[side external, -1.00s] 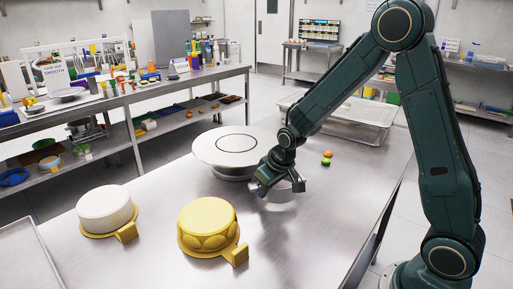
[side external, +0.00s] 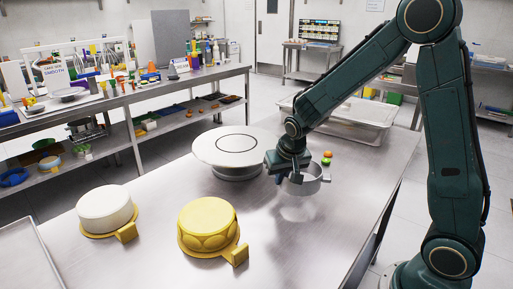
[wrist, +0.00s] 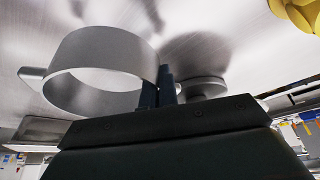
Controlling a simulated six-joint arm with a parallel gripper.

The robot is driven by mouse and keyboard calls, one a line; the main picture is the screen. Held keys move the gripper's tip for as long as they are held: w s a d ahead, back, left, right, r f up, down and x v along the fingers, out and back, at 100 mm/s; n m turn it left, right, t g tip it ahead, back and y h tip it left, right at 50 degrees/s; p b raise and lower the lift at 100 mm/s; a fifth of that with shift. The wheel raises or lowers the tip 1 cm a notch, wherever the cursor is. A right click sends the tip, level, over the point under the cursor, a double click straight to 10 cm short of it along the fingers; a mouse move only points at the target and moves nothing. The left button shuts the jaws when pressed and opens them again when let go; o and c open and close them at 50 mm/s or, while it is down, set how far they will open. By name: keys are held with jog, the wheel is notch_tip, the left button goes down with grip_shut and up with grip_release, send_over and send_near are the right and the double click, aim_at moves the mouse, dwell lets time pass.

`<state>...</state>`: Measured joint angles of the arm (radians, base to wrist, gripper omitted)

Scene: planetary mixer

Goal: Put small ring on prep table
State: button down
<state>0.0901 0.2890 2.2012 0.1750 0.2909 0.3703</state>
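The small ring (side external: 309,187) is a plain silver metal band with a tab, at the right of the steel prep table (side external: 300,250). My gripper (side external: 291,176) is at the ring's left side and holds it above the table, with a reflection beneath. In the wrist view the ring (wrist: 105,45) is large at the left. The fingers of my gripper (wrist: 157,90) look closed on its wall at the right side, though the exact contact is partly hidden.
A white turntable (side external: 228,160) stands just left of my gripper. A white cake (side external: 105,208) and a yellow cake (side external: 207,224) are at the front left. Red and green pieces (side external: 326,157) lie behind the ring, near a clear tray (side external: 352,120). The front right is bare.

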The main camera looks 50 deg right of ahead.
jog(key=w+d+r+m, duration=0.2)
jog(key=w+d+r, duration=0.4)
jog(key=d, duration=0.4)
jog(key=w+d+f+n+y, duration=0.1)
jog(key=w+d+n, duration=0.3)
jog(key=d, duration=0.4)
jog(key=w+d+f+n+y, duration=0.1)
jog(key=w+d+n, duration=0.3)
jog(key=d, duration=0.4)
jog(key=shift+f+n+t+y, duration=0.3)
jog(key=shift+f+n+y, duration=0.1)
jog(key=shift+n, duration=0.5)
jog(key=shift+f, duration=1.3)
jog(key=shift+f, duration=0.1)
jog(key=shift+f, duration=2.55)
